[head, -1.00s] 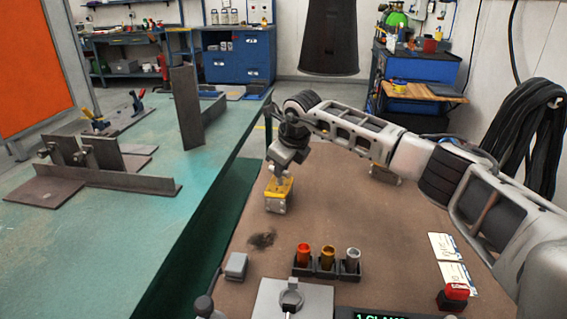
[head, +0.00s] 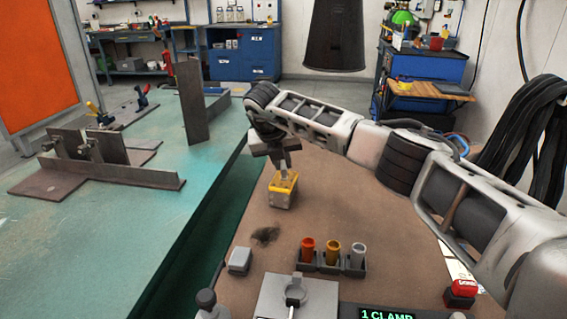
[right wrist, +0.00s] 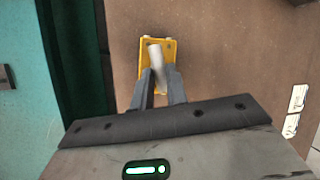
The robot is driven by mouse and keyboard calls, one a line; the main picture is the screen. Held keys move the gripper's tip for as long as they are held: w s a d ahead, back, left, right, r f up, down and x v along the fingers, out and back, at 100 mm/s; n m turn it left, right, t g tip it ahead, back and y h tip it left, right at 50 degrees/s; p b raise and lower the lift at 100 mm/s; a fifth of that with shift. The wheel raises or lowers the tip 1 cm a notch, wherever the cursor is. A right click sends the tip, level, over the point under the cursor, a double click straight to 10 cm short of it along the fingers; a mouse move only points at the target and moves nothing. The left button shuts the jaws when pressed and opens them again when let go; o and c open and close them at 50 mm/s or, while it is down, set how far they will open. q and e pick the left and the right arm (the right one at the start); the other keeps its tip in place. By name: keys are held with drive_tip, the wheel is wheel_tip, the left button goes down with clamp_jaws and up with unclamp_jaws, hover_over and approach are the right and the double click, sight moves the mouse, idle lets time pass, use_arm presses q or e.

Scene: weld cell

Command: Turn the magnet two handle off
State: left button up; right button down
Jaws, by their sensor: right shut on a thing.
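A magnet block with a yellow top (head: 284,184) stands on the brown bench top, left of its middle. In the right wrist view its yellow plate (right wrist: 149,50) shows with a pale grey handle (right wrist: 157,62) rising from it. My right gripper (head: 283,170) is above the block, pointing down. In the right wrist view its two dark fingers (right wrist: 158,80) are close on either side of the handle, shut on it. The fingers hide the handle's lower end. I cannot read a number on the block. My left gripper is not in view.
A rack (head: 332,262) with red, yellow and grey cylinders stands near the front, beside a grey block (head: 239,260). A red button (head: 461,291) is at right. The green welding table (head: 120,215) with steel plates (head: 95,160) lies left across a gap.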

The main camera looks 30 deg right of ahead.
drive_tip(key=shift+w+r+m+g, duration=0.1)
drive_tip(key=shift+w+m+g, duration=0.15)
drive_tip(key=shift+m, duration=0.75)
drive_tip(key=shift+a+m+g+h, duration=0.1)
drive_tip(key=shift+m+g+h, duration=0.2)
drive_tip(key=shift+m, duration=0.2)
drive_tip(key=c, duration=1.4)
unclamp_jaws()
drive_tip(key=b+v, duration=0.1)
drive_tip(key=v, duration=1.5)
